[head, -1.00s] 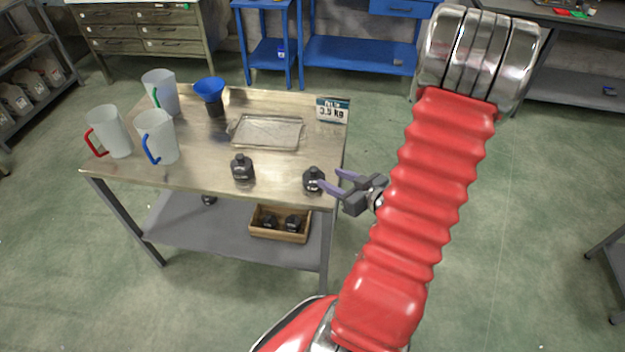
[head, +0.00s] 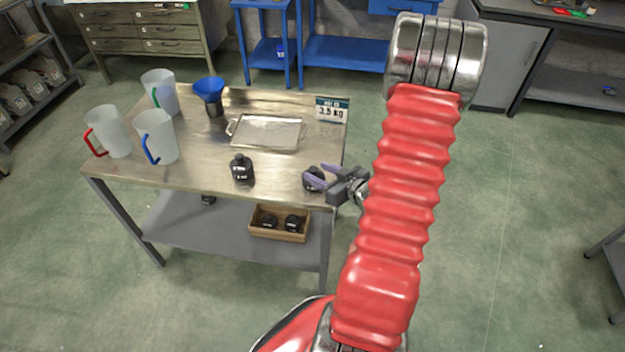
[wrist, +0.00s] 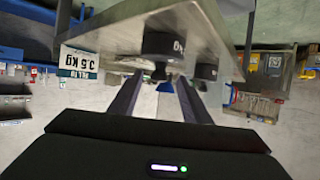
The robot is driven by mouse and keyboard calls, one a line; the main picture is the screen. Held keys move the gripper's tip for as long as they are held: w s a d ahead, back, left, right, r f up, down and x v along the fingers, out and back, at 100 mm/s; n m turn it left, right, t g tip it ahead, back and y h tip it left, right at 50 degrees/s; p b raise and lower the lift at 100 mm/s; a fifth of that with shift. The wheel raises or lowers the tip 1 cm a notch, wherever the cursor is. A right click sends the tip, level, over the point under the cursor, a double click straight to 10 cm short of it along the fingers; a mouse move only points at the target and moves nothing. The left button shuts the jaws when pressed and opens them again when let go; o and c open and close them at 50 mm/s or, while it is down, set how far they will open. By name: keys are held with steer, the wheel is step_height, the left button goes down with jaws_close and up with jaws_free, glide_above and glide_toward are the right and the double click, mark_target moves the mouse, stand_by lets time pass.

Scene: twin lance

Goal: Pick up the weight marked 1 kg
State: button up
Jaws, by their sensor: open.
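A black weight (head: 313,178) stands near the right front corner of the steel table, between the fingers of my open gripper (head: 314,175). In the wrist view this weight (wrist: 164,44) appears upside down between the fingertips (wrist: 157,82), with a gap on each side; "kg" shows on it, but the number cannot be read. A second black weight (head: 242,169) stands to its left near the front edge, and a weight (wrist: 205,72) also shows behind in the wrist view. Its marking is too small to read. I cannot tell which one is marked 1 kg.
A metal tray (head: 266,145) lies behind the weights. A sign (head: 332,109) reading 3.5 kg stands at the back right corner. Jugs (head: 109,133) and a blue funnel (head: 209,90) stand left. A wooden crate (head: 280,237) with weights sits on the lower shelf (head: 215,228).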

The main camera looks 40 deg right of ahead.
mark_target(311, 167)
steer(key=shift+x, duration=1.05)
steer(key=shift+x, duration=2.6)
steer(key=shift+r, duration=0.1)
steer(key=shift+c, duration=0.3)
jaws_close()
steer(key=shift+d+r, duration=0.1)
